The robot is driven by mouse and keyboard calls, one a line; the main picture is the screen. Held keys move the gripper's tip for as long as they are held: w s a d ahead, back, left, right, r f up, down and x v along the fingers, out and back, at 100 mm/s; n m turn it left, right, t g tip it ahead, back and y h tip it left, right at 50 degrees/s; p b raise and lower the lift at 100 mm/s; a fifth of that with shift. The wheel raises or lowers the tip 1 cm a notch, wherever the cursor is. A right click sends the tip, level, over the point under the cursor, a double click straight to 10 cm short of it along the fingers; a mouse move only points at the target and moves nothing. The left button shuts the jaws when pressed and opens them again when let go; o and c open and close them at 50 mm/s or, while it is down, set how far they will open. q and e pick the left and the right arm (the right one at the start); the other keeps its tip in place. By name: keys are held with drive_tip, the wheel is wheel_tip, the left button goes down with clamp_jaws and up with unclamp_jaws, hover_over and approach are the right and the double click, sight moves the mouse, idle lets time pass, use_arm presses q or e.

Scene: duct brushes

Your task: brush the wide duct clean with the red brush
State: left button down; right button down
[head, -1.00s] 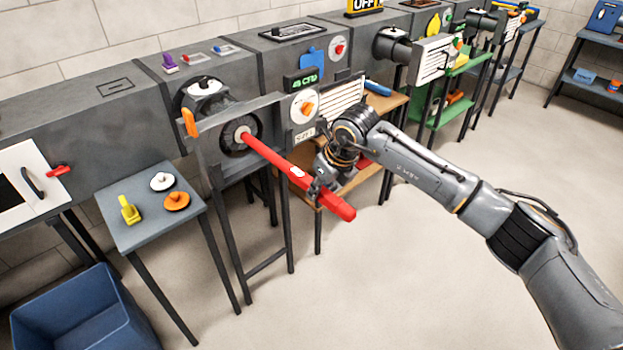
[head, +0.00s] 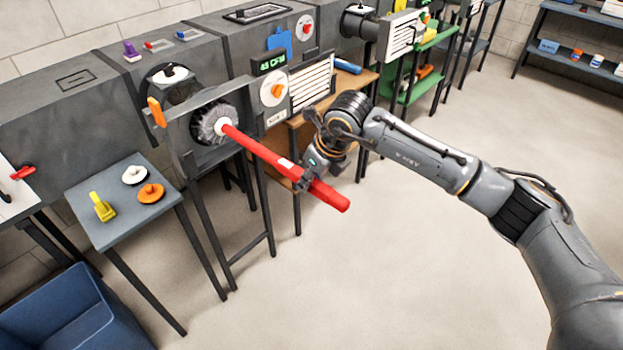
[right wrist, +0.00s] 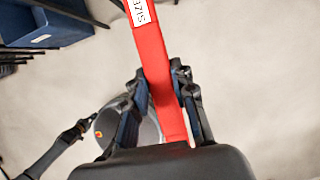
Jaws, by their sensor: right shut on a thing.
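The red brush has a long red handle (head: 265,152) and a round grey bristle head (head: 212,125). The head sits at the round opening in the front of the grey duct (head: 120,110). Its bristles show as a light ring; how deep it sits I cannot tell. My right gripper (head: 305,184) is shut on the handle toward its near end, and the handle slants down to the right. In the right wrist view the gripper's fingers (right wrist: 160,85) lie on both sides of the red handle, below its white label.
A small grey table (head: 125,222) at left holds a yellow brush (head: 102,207), a white disc (head: 134,175) and an orange disc (head: 151,193). A blue bin (head: 75,315) stands on the floor. A green display (head: 271,64) is right of the opening. The floor at right is clear.

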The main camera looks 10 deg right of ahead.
sight(259, 149)
drive_tip(key=w+a+b, duration=0.1)
drive_tip(key=w+a, duration=0.1)
drive_tip(key=w+a+b, duration=0.1)
drive_tip(key=w+a, duration=0.1)
drive_tip(key=shift+w+f, duration=0.15)
drive_tip(key=shift+w, duration=0.25)
drive_tip(key=shift+w+a+f+b, duration=0.1)
drive_tip(key=shift+w+a+b, duration=0.4)
drive_tip(key=shift+w, duration=0.2)
drive_tip(key=shift+w+a+f+b, duration=0.1)
drive_tip(key=shift+w+a+b, duration=0.3)
drive_tip(key=shift+w, duration=0.25)
drive_tip(key=shift+w+a+b, duration=0.4)
drive_tip(key=shift+w+b, duration=0.15)
drive_tip(key=shift+w, duration=0.15)
drive_tip(key=w+a+b, duration=0.1)
drive_tip(key=w+a, duration=0.2)
drive_tip(key=shift+a+f, duration=0.15)
drive_tip(key=shift+w+a, duration=0.25)
drive_tip(key=shift+w, duration=0.15)
drive_tip(key=shift+w+a, duration=0.2)
drive_tip(key=shift+r, duration=0.2)
